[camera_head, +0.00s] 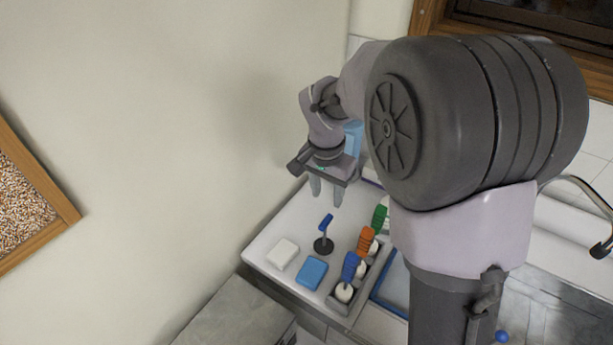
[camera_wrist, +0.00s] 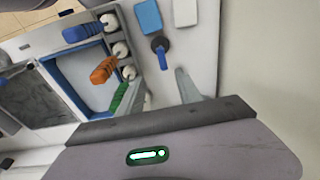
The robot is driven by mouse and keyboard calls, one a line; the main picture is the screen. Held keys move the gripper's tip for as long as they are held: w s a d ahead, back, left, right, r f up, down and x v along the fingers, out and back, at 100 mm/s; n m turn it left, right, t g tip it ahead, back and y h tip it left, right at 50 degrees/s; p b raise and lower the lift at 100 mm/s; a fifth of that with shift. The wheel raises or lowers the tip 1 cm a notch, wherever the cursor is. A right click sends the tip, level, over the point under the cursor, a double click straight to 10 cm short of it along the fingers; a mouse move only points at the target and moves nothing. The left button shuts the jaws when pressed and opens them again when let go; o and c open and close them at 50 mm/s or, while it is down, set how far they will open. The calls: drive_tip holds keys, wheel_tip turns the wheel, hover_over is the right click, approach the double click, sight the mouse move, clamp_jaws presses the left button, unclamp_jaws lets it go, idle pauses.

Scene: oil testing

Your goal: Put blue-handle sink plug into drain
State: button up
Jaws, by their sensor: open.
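The sink plug with a blue handle (camera_head: 325,224) stands upright on the white counter, its dark round base (camera_head: 323,245) flat on the surface. It also shows in the wrist view (camera_wrist: 161,55), a little beyond my fingertips. My gripper (camera_head: 326,194) is open and empty, above and behind the plug in the head view, with its fingers pointing down and not touching it. The fingers are spread apart in the wrist view (camera_wrist: 162,85). The drain is not clearly visible; my arm covers much of the sink area.
A white sponge (camera_head: 283,254) and a blue sponge (camera_head: 312,272) lie near the plug. A grey holder (camera_head: 342,305) with blue, orange and green-handled brushes stands to the right. A wall is at left. A faucet (camera_head: 590,200) is at far right.

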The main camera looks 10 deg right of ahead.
sight(328, 221)
drive_tip(key=f+b, duration=0.1)
drive_tip(key=f, duration=0.3)
drive_tip(key=f+b, duration=0.1)
drive_tip(key=f, duration=0.3)
drive_tip(key=w+d+f, duration=0.1)
drive_tip(key=f, duration=0.3)
drive_tip(key=shift+w+f+b, duration=0.1)
drive_tip(key=shift+f+b, duration=0.25)
drive_tip(key=shift+b, duration=0.05)
drive_tip(key=f, duration=0.3)
drive_tip(key=w+f+b, duration=0.1)
drive_tip(key=f, duration=0.1)
drive_tip(key=shift+f, duration=0.1)
drive_tip(key=shift+s, duration=0.15)
drive_tip(key=c, duration=0.3)
clamp_jaws()
